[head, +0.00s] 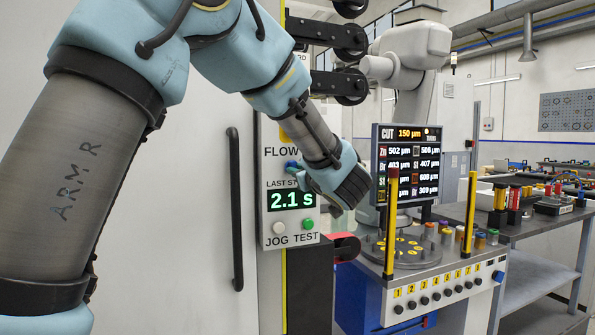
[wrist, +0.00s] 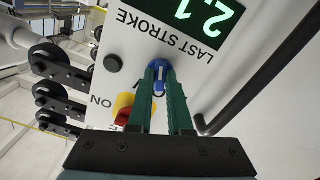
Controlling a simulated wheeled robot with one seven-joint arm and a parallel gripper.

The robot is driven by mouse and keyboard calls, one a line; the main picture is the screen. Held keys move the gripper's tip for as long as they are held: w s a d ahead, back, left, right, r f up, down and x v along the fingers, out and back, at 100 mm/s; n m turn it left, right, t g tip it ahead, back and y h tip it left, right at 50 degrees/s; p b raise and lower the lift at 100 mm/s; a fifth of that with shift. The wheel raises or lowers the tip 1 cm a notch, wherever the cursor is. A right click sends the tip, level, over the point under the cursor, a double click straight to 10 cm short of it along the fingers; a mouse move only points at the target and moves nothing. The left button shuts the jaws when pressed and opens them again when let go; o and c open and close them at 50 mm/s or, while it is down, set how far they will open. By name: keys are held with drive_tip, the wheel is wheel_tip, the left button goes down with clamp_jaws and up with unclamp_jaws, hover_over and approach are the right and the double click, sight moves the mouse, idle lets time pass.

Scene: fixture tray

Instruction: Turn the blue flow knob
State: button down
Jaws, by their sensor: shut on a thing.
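The blue flow knob (wrist: 157,70) sits on the white panel (wrist: 200,90) and shows in the middle of the wrist view, between the tips of my gripper (wrist: 160,74). The two green fingers are shut on the knob, one on each side, and hide part of it. A pale pointer mark shows on the knob's face. In the head view my gripper (head: 292,167) reaches the panel just below the word FLOW, and my wrist hides most of the knob.
A LAST STROKE display (head: 291,199) reads 2.1 s, above a JOG button (head: 279,228) and a green TEST button (head: 308,224). In the wrist view, a red and yellow switch (wrist: 124,112) and a black handle (wrist: 265,75) flank my fingers. A fixture table with yellow posts (head: 391,222) stands right.

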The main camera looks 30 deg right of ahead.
drive_tip(key=shift+m+p, duration=1)
drive_tip(key=c, duration=0.8)
unclamp_jaws()
drive_tip(key=shift+c, duration=0.2)
drive_tip(key=s+a+b, duration=0.1)
drive_tip(key=s+b, duration=0.2)
drive_tip(key=s, duration=0.7)
drive_tip(key=shift+s+a, duration=0.15)
drive_tip(key=shift+s, duration=0.2)
